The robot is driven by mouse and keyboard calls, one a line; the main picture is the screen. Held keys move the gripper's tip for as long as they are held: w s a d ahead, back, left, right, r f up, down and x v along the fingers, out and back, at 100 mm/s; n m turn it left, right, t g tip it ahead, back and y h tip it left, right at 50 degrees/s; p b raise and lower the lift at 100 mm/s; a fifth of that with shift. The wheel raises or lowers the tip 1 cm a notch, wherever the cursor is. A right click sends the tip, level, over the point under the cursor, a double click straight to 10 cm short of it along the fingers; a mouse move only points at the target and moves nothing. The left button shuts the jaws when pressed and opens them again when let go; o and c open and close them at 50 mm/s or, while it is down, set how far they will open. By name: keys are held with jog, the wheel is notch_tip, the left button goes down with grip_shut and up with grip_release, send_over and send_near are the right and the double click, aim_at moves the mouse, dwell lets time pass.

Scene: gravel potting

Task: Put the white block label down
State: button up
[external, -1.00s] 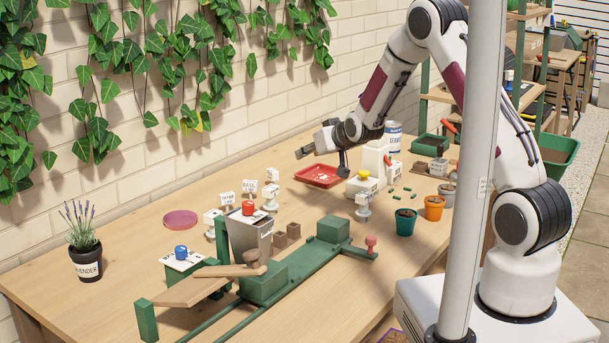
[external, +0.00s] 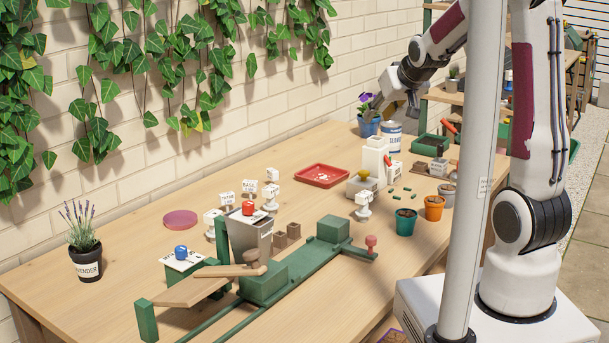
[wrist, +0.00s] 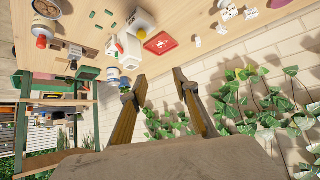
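Several small white block labels stand on the table, one (external: 227,198) left of centre, others (external: 271,190) near it, and one (external: 363,199) right of centre. Some labels (wrist: 229,12) also show at the top of the wrist view. I cannot tell which one the task means. My gripper (external: 412,107) is raised at the table's far end, near the white and blue tin (external: 391,137), well away from these labels. In the wrist view its two fingers (wrist: 160,76) are apart, with nothing between them.
A red tray (external: 300,175) with small white pieces lies by the wall. A blue flower pot (external: 369,126) stands at the far end. A green bench fixture (external: 300,262) fills the front middle. Teal and orange pots stand at right.

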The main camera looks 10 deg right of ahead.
jog(key=s+d+g, duration=0.1)
jog(key=s+d, duration=0.3)
jog(key=s, duration=0.6)
jog(key=s+d+r+m+g+h, duration=0.1)
jog(key=s+d, duration=0.2)
jog(key=s, duration=0.7)
jog(key=s+d+r+m+g+h, duration=0.1)
jog(key=s+d, duration=0.3)
jog(key=s, duration=0.6)
jog(key=shift+d, duration=0.3)
jog(key=shift+s, duration=0.1)
dwell(2.9)
